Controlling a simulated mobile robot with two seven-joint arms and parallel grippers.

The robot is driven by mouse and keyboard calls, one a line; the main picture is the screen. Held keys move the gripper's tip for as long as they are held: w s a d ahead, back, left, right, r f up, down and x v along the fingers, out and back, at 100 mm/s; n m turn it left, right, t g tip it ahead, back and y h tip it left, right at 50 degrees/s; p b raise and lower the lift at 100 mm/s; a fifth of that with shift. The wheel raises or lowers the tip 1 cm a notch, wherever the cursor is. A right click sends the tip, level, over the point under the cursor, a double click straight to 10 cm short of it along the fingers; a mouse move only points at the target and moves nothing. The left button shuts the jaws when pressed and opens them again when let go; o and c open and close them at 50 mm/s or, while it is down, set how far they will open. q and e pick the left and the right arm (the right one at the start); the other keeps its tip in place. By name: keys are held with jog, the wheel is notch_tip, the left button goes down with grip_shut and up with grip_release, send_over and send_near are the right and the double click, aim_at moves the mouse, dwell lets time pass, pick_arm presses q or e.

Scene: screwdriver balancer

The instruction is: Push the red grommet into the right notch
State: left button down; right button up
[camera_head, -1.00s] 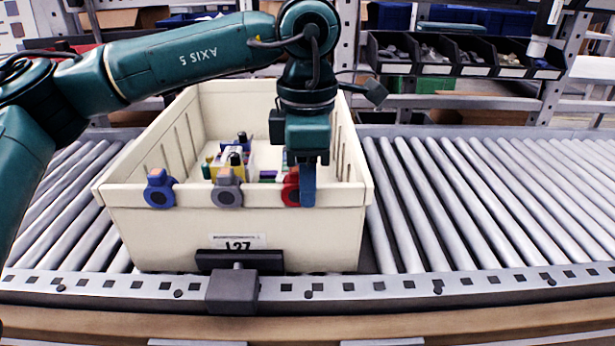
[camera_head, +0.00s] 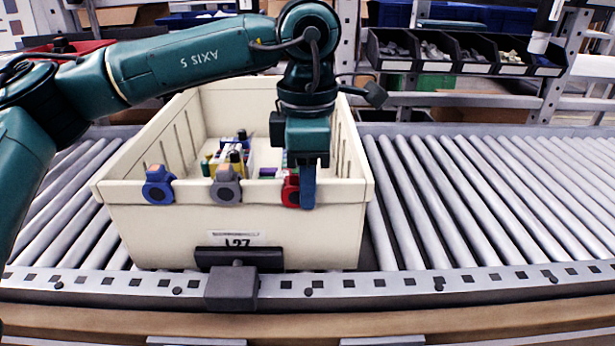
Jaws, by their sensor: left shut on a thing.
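The red grommet (camera_head: 290,190) sits at the front rim of the cream tote (camera_head: 200,235), toward its right side. My left gripper (camera_head: 304,188) comes down from above and is shut on the red grommet; its blue-grey finger covers the grommet's right part. The right notch is hidden behind the grommet and the finger, so how deep the grommet sits cannot be told. A blue grommet (camera_head: 158,186) and a grey grommet (camera_head: 226,186) sit on the same rim to the left. My right gripper is not in view.
Several small coloured items (camera_head: 232,158) lie inside the tote. A dark stop block (camera_head: 232,288) stands against the tote's front, below its label. The roller conveyor (camera_head: 480,200) is clear to the right. Dark parts bins (camera_head: 465,53) stand on the rack behind.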

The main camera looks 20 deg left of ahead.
pick_arm(q)
jog(key=shift+r, duration=0.1)
dwell(0.3)
jog(key=c, duration=1.1)
grip_release()
notch_tip(320, 180, up, 13)
jog(key=shift+r+p, duration=0.1)
jog(key=shift+p, duration=1)
